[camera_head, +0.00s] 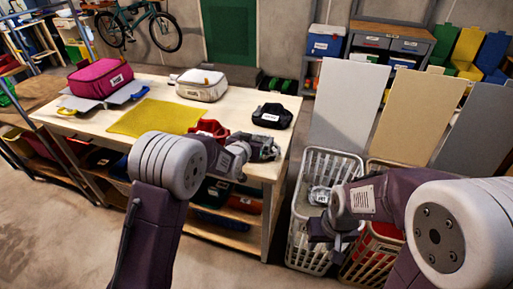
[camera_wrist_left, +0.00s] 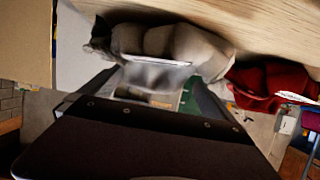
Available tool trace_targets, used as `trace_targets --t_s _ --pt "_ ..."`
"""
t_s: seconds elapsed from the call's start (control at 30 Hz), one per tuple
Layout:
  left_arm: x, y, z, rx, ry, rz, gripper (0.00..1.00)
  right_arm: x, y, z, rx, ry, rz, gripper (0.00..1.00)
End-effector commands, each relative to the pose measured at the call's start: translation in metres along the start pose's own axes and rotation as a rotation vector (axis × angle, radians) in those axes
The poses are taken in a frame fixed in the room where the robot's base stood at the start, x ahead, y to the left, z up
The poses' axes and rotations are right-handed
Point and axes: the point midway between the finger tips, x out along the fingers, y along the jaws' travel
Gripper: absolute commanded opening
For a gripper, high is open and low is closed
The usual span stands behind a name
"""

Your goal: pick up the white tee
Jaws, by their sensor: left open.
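A cream-white cloth bundle (camera_wrist_left: 200,48), which looks like the white tee, lies on the wooden table top in the left wrist view. A pale, blurred label shows on it. My left gripper (camera_wrist_left: 155,80) is open, with its fingers pointing at the bundle; I cannot tell whether they touch it. In the head view my left gripper (camera_head: 265,149) is at the table's front right, and the bundle is not clearly visible there, probably hidden by the arm.
A red bundle (camera_head: 208,128) and a black bundle (camera_head: 271,116) lie near my left gripper. A yellow cloth (camera_head: 155,118), a magenta case (camera_head: 100,77) and a cream case (camera_head: 202,85) are on the table (camera_head: 230,113). A white basket (camera_head: 299,235) stands at the right.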

Motion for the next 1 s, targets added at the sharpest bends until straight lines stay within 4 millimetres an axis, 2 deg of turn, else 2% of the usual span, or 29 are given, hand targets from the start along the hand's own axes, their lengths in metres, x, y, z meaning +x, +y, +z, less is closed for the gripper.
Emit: trace_targets --t_s 0.1,0.2,0.47,0.77,0.8,1.0 --pt "0.023 0.004 0.0 0.001 0.0 0.001 1.0 -0.001 0.0 0.0 0.0 0.0 0.0 0.36" --pt "0.036 0.003 0.0 0.001 0.0 0.001 1.0 -0.001 0.0 0.0 0.0 0.0 0.0 0.36" --pt "0.041 0.003 0.0 0.001 0.0 0.0 1.0 -0.001 0.0 0.0 0.0 0.0 0.0 0.36" --pt "0.041 0.003 0.0 0.0 -0.002 0.0 0.19 -0.001 0.0 0.0 0.0 0.0 0.0 0.36" --pt "0.041 0.003 0.001 0.0 -0.002 0.0 0.15 -0.001 0.0 0.0 0.0 0.0 0.0 0.36" --pt "0.041 0.003 0.001 -0.001 -0.004 0.001 0.15 -0.001 0.0 0.0 0.0 0.0 0.0 0.36"
